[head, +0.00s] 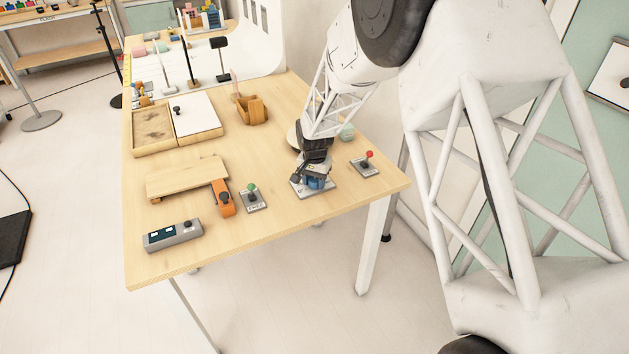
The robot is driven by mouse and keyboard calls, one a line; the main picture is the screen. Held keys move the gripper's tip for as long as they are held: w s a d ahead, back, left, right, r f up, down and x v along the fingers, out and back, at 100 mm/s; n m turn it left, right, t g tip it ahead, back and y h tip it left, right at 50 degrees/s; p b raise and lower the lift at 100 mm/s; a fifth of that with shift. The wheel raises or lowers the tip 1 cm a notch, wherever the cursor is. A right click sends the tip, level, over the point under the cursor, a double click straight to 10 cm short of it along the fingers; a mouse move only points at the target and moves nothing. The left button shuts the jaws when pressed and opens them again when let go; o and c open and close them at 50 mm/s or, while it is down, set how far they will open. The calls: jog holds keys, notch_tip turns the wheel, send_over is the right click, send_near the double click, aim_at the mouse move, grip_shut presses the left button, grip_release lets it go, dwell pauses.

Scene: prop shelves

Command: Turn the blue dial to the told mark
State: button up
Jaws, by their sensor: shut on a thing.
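The blue dial (315,183) sits on a pale grey base plate (302,193) near the right front edge of the wooden table. My gripper (314,176) points down over the dial and is shut on it. The gripper covers the dial's top and much of its side. The marks on the plate are mostly hidden or too small to read, so I cannot tell where the dial points.
A red-knobbed lever (368,155) stands close to the right, and a green-knobbed lever (252,190) to the left. An orange clamp-like piece (224,203), a grey box with displays (172,235) and a wooden board (180,178) lie farther left.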

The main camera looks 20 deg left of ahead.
aim_at(314, 179)
jog(key=shift+m, duration=1.1)
jog(key=shift+w, duration=0.1)
jog(key=o, duration=0.9)
jog(key=shift+o, duration=0.2)
jog(key=shift+r, duration=0.1)
jog(key=shift+r, duration=3.8)
